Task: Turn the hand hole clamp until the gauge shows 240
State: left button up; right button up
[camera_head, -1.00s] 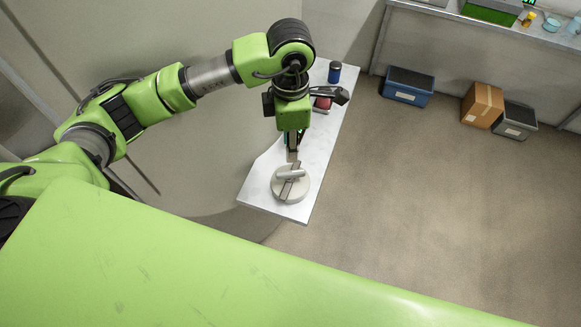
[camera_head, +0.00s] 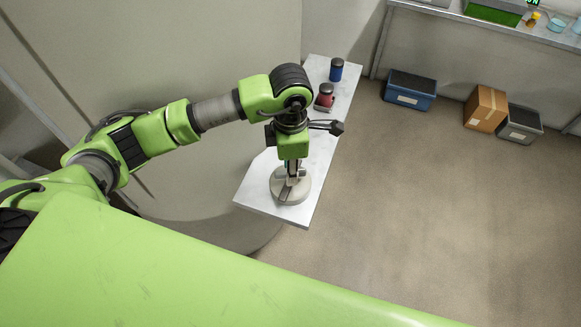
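The hand hole clamp (camera_head: 279,195), a round pale grey disc with a raised bar handle across its top, sits on the near end of a white board. My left gripper (camera_head: 291,174) points down right over the handle and hides part of it. I cannot tell whether its fingers touch or grip the bar, or how far apart they are. No gauge reading can be made out. My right gripper is not in view.
The narrow white board (camera_head: 262,205) also holds a red object (camera_head: 325,99) and a dark blue one (camera_head: 336,70) further back. A blue bin (camera_head: 410,100), a cardboard box (camera_head: 485,112) and a grey bin (camera_head: 520,128) stand on the floor. The floor at right is clear.

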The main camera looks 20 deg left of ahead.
pick_arm(q)
grip_shut()
jog(key=m+b, duration=0.1)
jog(key=b, duration=0.2)
jog(key=shift+f+m, duration=0.3)
jog(key=shift+m, duration=0.1)
jog(key=shift+r+m+b, duration=0.2)
jog(key=shift+m+b, duration=0.4)
jog(key=shift+b, duration=0.4)
jog(key=shift+r, duration=0.1)
jog(key=shift+o, duration=0.4)
grip_release()
